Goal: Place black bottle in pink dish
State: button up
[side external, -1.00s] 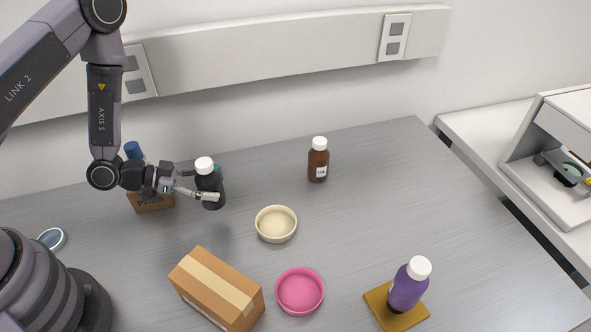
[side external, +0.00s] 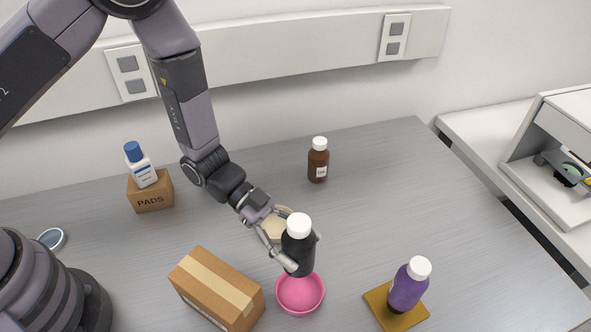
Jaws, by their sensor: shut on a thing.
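The black bottle (side external: 299,251) with a white cap is held upright in my gripper (side external: 297,258). The fingers are shut on its sides. The bottle's base shows over the back part of the pink dish (side external: 301,307); I cannot tell whether it touches the dish. The pink dish is round and shallow, and its visible front part looks empty. The bottle and fingers hide part of its back rim.
A cardboard box (side external: 217,290) lies left of the pink dish. A cream dish (side external: 271,226) is partly hidden behind my gripper. A purple bottle (side external: 407,287) stands on a mustard mat (side external: 399,319) at right. A brown bottle (side external: 318,163) stands behind. A white bottle (side external: 141,170) tops a PADS box (side external: 152,195).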

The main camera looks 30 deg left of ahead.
aim_at(300, 267)
jog(key=f, duration=0.5)
jog(key=shift+s+d+f, duration=0.2)
jog(key=shift+d, duration=0.05)
jog(key=shift+f, duration=2.25)
jog(key=shift+f, duration=0.15)
jog(key=o, duration=1.2)
jog(key=shift+o, duration=0.2)
